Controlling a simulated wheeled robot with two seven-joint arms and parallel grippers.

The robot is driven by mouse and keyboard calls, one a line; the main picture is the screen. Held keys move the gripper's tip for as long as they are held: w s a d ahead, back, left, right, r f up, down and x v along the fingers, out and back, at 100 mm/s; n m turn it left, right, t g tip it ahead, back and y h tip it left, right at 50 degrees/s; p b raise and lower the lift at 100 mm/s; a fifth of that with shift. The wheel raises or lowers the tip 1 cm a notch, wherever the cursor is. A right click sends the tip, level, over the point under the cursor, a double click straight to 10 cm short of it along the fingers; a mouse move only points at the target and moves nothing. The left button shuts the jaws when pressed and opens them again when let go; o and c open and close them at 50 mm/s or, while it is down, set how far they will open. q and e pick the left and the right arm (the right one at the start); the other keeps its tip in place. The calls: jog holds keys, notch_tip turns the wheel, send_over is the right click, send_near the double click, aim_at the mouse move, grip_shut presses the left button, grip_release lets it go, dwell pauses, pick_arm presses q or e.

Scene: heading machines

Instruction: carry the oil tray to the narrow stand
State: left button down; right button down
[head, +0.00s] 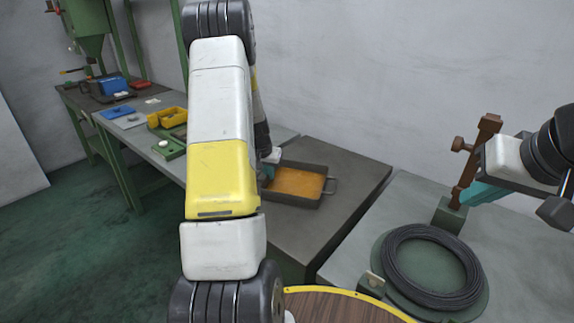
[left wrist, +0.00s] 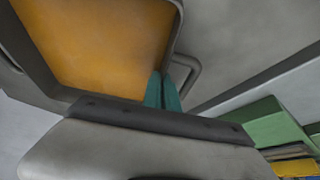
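The oil tray (head: 319,198) is a grey rectangular pan with orange-brown oil in it and a loop handle at its right end. It is on or just above a dark grey top (head: 345,165). My left gripper (head: 268,173) is at the tray's left end, partly hidden by my arm. In the left wrist view its two teal fingers (left wrist: 163,92) are close together beside the tray wall and a handle (left wrist: 188,72); whether they clamp it is unclear. My right gripper (head: 483,194) is at the right, away from the tray. I cannot identify the narrow stand.
A black cable coil (head: 432,266) lies on a round green plate on the grey table at right. A brown post (head: 474,160) stands behind it, close to my right gripper. The left bench holds a yellow bin (head: 167,117) and a blue tray (head: 117,112). Green floor is open at left.

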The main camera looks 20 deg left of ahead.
pick_arm(q)
jog(key=c, duration=1.7)
grip_release()
jog(key=v, duration=1.2)
jog(key=s+d+r+t+h, duration=0.1)
jog(key=s+d+r, duration=0.8)
jog(key=d+r, duration=0.35)
jog(key=shift+m+t+h, duration=0.4)
jog(key=shift+m+h, duration=0.2)
jog(key=shift+h, duration=0.1)
jog(key=s+d+r, duration=0.1)
jog(key=s+d, duration=0.2)
jog(key=s, duration=0.3)
jog(key=s+d+r, duration=0.2)
jog(key=s+d, duration=0.1)
jog(key=s, duration=0.3)
jog(key=s+d+r, duration=0.1)
jog(key=s+d, duration=0.1)
jog(key=s, duration=0.3)
jog(key=shift+s+d+r, duration=0.2)
jog(key=shift+s+d, duration=0.2)
